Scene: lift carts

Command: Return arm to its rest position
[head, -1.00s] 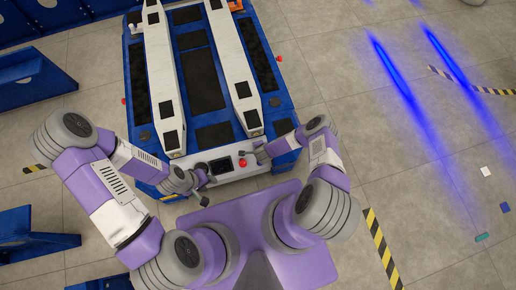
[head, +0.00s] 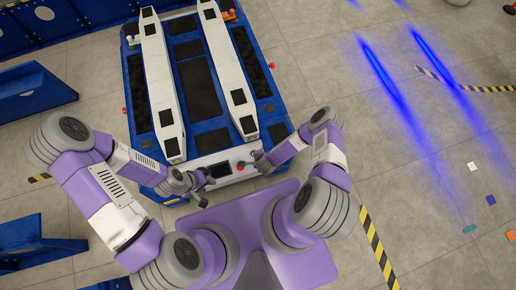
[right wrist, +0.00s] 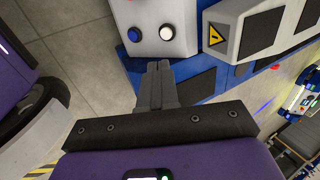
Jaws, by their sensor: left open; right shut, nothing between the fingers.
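The blue lift cart (head: 140,163) with two long white rails stands ahead of me, its grey control panel (head: 222,172) towards me. My left arm (head: 110,195) is bent, and its gripper (head: 207,191) is open and empty just in front of the panel. My right arm (head: 327,150) is bent too, and its gripper (head: 246,160) is close to the red button (head: 240,166). In the right wrist view, the right gripper (right wrist: 160,68) is shut and empty. It points at the panel's near side, below a blue button (right wrist: 134,34) and a white button (right wrist: 167,33); contact cannot be told.
Blue metal frames (head: 35,90) stand at the left, with another (head: 40,240) lower down. Striped tape (head: 378,245) marks the floor at right. Small coloured pieces, one white (head: 472,166), lie farther right. The floor between cart and tape is clear.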

